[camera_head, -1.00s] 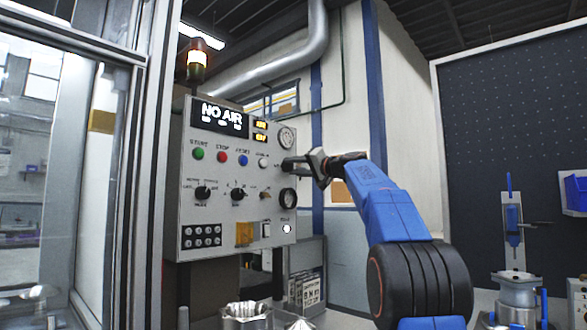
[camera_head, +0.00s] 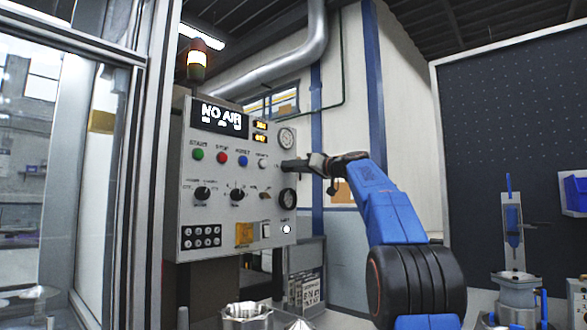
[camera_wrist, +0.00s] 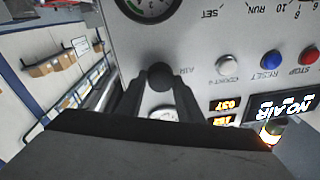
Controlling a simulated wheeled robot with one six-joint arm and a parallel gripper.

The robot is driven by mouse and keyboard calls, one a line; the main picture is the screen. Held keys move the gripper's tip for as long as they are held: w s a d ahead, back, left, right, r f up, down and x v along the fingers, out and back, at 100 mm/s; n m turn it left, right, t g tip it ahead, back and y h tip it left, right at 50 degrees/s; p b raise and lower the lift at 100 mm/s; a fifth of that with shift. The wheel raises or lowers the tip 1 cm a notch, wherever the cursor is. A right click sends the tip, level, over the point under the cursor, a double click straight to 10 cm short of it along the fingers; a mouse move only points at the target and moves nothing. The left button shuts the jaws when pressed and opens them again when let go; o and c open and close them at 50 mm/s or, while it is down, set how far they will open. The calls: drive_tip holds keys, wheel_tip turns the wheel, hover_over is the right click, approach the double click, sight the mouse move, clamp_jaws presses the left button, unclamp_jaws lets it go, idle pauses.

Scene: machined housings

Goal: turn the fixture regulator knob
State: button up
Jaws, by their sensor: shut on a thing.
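The control panel (camera_head: 215,178) stands left of centre in the head view, its display reading NO AIR. The round black regulator knob (camera_wrist: 160,76) shows upside down in the wrist view, beside the printed word AIR. My gripper (camera_head: 288,165) reaches the panel's right side from the right, between two dial gauges. In the wrist view my gripper (camera_wrist: 160,80) is shut on the knob, one dark finger at each side. In the head view the fingers mostly hide the knob.
The upper gauge (camera_head: 287,138) and lower gauge (camera_head: 288,198) sit close above and below the gripper. Buttons and selector switches lie to its left. A signal tower (camera_head: 197,61) is lit on top. Metal housings (camera_head: 245,313) stand below.

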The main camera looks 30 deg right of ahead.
drive_tip(key=shift+f, duration=0.1)
drive_tip(key=o, duration=1.1)
drive_tip(key=shift+c, duration=0.2)
drive_tip(key=shift+s, duration=0.1)
drive_tip(key=v, duration=1.7)
drive_tip(key=shift+d+f, duration=0.1)
